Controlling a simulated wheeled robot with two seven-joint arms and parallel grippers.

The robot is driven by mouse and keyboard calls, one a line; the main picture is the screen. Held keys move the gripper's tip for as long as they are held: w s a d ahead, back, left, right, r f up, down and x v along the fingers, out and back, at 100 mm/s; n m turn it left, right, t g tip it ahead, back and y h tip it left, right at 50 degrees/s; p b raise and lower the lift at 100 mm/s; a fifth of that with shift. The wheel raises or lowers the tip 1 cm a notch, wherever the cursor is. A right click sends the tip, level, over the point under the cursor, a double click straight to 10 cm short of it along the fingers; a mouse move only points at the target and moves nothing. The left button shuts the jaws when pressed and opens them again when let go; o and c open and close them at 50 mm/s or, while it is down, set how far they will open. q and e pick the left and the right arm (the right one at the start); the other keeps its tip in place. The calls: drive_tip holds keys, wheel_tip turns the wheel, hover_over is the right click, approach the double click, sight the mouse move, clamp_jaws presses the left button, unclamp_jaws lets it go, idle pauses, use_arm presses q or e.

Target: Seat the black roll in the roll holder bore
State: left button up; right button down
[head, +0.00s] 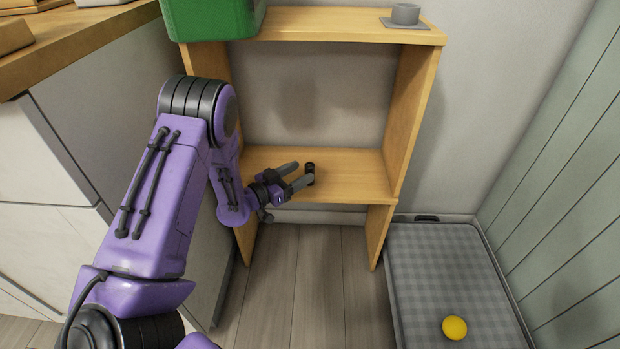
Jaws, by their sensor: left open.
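The black roll (310,168) is a small dark cylinder standing on the lower shelf of the wooden shelf unit. My left gripper (303,173) reaches in over that shelf from the left. Its grey fingers are open, with the roll at their tips; I cannot tell whether they touch it. The roll holder (405,14) is a grey cup-like piece on a flat square base on the top shelf, at the right. Its bore faces up, and its inside is hard to make out. My right gripper is not in view.
The shelf unit (420,34) has upright side panels close around the lower shelf. A green bin (212,20) stands at the top left. A wooden counter (75,40) is at the left. A grey pet bed (445,270) with a yellow ball (454,328) lies at the right.

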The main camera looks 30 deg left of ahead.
sight(306, 170)
use_arm(q)
drive_tip(key=b+x, duration=0.1)
drive_tip(key=x, duration=0.3)
drive_tip(key=shift+w+d, duration=0.1)
drive_tip(key=shift+d, duration=0.15)
drive_tip(key=c, duration=1)
